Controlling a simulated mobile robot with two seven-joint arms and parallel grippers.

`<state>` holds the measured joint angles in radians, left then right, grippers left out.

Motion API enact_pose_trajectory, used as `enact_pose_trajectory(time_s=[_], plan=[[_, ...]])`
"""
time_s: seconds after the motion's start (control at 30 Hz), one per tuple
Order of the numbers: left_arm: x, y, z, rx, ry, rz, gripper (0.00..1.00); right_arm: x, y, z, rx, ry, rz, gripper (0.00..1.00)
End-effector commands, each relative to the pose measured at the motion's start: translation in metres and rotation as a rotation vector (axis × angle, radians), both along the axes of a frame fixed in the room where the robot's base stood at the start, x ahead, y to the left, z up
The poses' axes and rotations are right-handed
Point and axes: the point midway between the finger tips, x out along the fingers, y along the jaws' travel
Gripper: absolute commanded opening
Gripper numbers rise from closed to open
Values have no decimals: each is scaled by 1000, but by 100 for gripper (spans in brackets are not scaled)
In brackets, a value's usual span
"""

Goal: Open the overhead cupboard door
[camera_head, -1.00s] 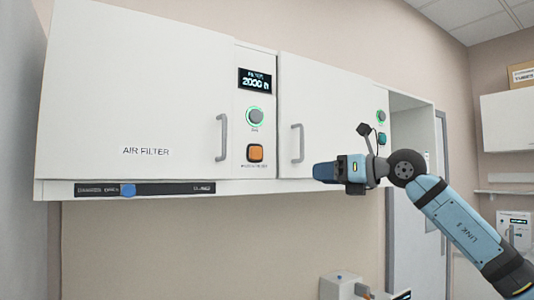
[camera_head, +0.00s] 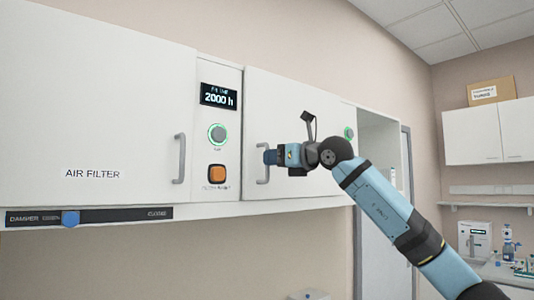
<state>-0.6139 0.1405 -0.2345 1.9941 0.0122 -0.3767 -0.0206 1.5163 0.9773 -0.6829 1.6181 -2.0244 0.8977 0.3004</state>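The overhead cupboard is a white wall unit with two closed doors. The left door (camera_head: 85,115) is lettered AIR FILTER and has a grey vertical handle (camera_head: 179,159) near its right edge. The right door (camera_head: 290,105) has a similar handle (camera_head: 262,176) near its left edge. My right gripper (camera_head: 270,156) is at that right-hand handle, its blue fingertips overlapping the bar in the view. I cannot tell whether they touch or grip it, and the finger gap is hidden. My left gripper is not in view.
Between the doors is a panel with a display (camera_head: 218,95), a green-ringed knob (camera_head: 217,134) and an orange button (camera_head: 217,173). A damper slider (camera_head: 71,218) runs below the left door. A white wall cabinet (camera_head: 490,135) with a cardboard box (camera_head: 491,91) hangs at right.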

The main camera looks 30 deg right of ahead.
Motion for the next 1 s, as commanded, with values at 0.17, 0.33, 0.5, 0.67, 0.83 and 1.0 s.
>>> enact_pose_trajectory(time_s=[0.17, 0.33, 0.5, 0.67, 0.83, 1.0], plan=[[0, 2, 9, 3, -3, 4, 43, 22, 6, 2, 1, 0, 0, 36], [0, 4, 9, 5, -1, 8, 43, 29, 8, 0, 1, 0, 0, 36], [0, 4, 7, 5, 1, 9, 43, 29, 8, 0, 0, 0, 0, 36], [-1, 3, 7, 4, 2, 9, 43, 29, 8, 0, 0, 0, 0, 16], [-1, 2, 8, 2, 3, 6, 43, 29, 8, 0, 0, 0, 0, 0], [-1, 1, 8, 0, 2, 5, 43, 27, 7, -1, 0, 0, 4, 0]])
